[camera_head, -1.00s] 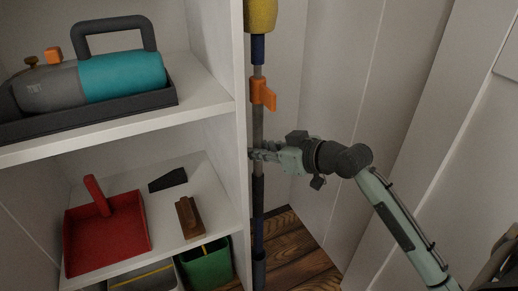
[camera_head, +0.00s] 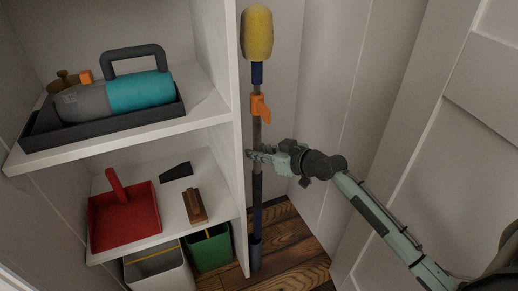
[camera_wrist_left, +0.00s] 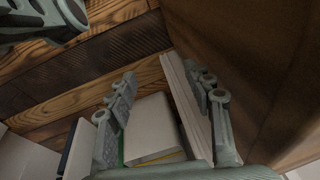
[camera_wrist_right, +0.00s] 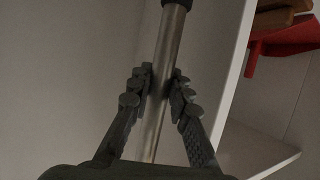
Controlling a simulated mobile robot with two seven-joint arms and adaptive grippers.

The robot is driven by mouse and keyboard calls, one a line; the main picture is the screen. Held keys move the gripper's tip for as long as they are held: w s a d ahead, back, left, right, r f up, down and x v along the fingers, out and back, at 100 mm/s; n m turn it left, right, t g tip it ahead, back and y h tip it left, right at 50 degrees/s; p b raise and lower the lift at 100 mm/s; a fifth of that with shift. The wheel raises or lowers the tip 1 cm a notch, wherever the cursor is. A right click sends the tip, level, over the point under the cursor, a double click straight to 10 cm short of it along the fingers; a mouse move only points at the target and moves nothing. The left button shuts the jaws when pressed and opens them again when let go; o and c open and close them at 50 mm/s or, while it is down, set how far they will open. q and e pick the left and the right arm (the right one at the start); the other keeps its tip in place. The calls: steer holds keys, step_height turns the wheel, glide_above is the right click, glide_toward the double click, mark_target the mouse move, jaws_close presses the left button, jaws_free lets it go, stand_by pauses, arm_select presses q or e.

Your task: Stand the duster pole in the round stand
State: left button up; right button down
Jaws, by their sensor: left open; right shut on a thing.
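The duster pole (camera_head: 257,135) stands upright beside the shelf's right panel in the head view. It has a yellow head (camera_head: 257,33) at the top and an orange clip (camera_head: 260,108) below it. My right gripper (camera_head: 258,154) is shut on the pole below the clip. In the right wrist view, its fingers (camera_wrist_right: 157,85) close around the bare metal tube (camera_wrist_right: 155,120). A short grey cylinder (camera_head: 254,254), slightly wider than the pole, is at the pole's foot near the floor; I cannot tell whether it is the round stand. My left gripper (camera_wrist_left: 168,88) is open and empty in its wrist view.
The shelf panel (camera_head: 238,150) is close on the pole's left. The shelves hold a teal and grey canister (camera_head: 140,92), a red dustpan (camera_head: 125,218) and a brown brush (camera_head: 193,206). A green bin (camera_head: 210,250) stands below. Wood floor (camera_head: 285,240) is bare right of the pole.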

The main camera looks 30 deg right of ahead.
arm_select(q)
steer(key=shift+s+a+f, duration=0.45)
steer(key=shift+s, duration=0.2)
steer(key=shift+s+a+f, duration=0.4)
steer(key=shift+s, duration=0.2)
arm_select(e)
steer(key=shift+w+a+r, duration=0.25)
steer(key=shift+a+r, duration=0.05)
steer(key=shift+a, duration=0.3)
steer(key=shift+f, duration=0.1)
